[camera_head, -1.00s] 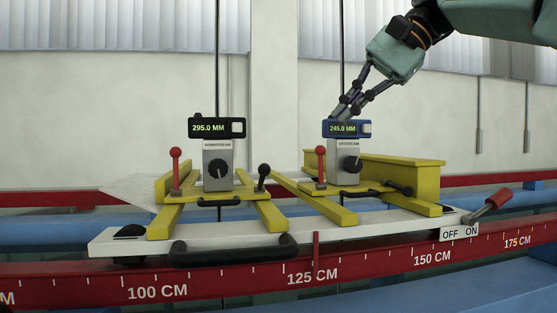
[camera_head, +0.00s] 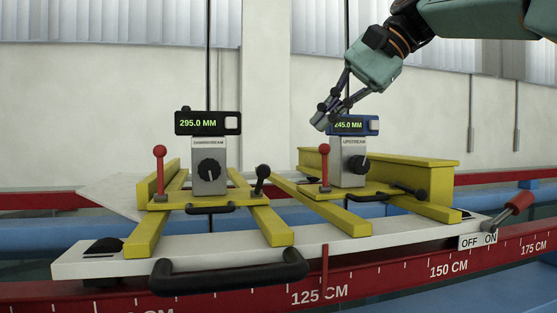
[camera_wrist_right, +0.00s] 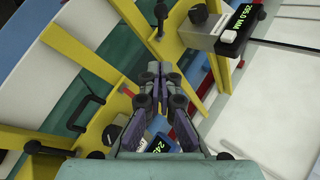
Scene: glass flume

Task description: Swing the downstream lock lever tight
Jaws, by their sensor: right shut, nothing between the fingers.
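The downstream unit (camera_head: 209,160) is the left grey block, with a black display (camera_head: 208,123) reading 295.0 MM. Beside it stand an upright red-knobbed lever (camera_head: 160,172) on the left and a black-knobbed lever (camera_head: 262,178) on the right, nearly upright. No label shows which is the lock lever. My right gripper (camera_head: 326,114) is shut and empty, pointing down-left in front of the blue upstream display (camera_head: 358,125), covering its left end. In the wrist view, its fingertips (camera_wrist_right: 157,75) are together above the yellow frames, with the downstream display (camera_wrist_right: 238,25) at upper right. My left gripper is out of view.
The upstream unit (camera_head: 347,168) has its own red-knobbed lever (camera_head: 325,168) and a low-lying black-knobbed lever (camera_head: 410,191). A black handle (camera_head: 230,280) is at the white carriage's front edge. A red-gripped OFF/ON lever (camera_head: 518,203) is at right. Space above the downstream unit is clear.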

